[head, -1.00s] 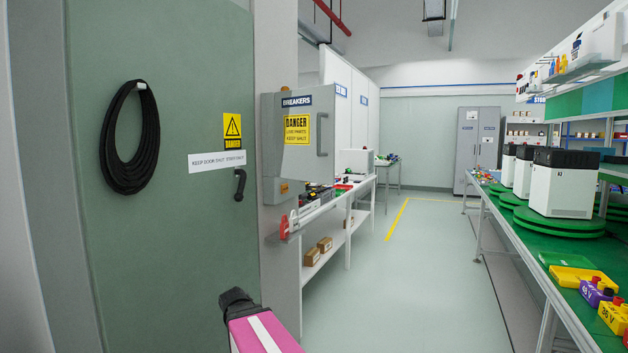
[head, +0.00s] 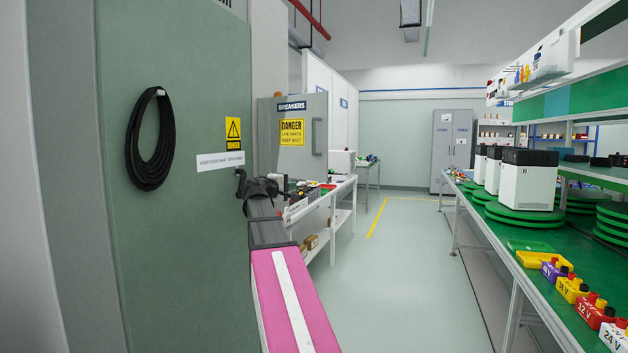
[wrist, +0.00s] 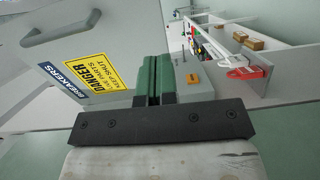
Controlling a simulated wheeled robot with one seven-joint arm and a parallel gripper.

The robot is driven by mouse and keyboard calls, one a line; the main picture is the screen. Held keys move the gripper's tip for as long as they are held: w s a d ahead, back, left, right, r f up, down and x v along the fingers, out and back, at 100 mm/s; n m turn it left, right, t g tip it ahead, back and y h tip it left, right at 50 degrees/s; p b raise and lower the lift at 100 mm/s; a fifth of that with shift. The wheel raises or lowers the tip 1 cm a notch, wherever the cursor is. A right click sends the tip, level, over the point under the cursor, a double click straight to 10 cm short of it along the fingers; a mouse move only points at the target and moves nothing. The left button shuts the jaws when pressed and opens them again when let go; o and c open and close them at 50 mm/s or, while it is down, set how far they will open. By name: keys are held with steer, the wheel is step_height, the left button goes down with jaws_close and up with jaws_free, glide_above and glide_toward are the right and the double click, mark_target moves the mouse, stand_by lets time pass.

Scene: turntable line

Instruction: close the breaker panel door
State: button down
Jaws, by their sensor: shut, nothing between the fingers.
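The breaker panel door (head: 305,150) is a grey slab with a BREAKERS label, a yellow danger sign (head: 292,132) and a bar handle (head: 316,137) near its right edge. It juts out from the wall on the left, its labelled face towards me. My gripper (head: 262,187) is in front of the door's lower left part and hides some of it. In the wrist view, the green fingers (wrist: 153,62) are together and empty. The door (wrist: 110,40) is beyond them to the left, with its handle (wrist: 62,22) at upper left. Whether the fingers touch anything cannot be told.
A green-topped turntable bench (head: 490,235) lines the right. The floor (head: 400,260) between is clear.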

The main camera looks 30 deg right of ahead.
steer(key=r, duration=0.1)
glide_toward(318, 177)
steer(key=x, duration=0.6)
steer(key=shift+w+d, duration=0.15)
steer(key=shift+w, duration=0.1)
steer(key=shift+w+d+f, duration=0.1)
steer(key=shift+w+d, duration=0.05)
steer(key=shift+d, duration=0.4)
steer(key=shift+d, duration=0.1)
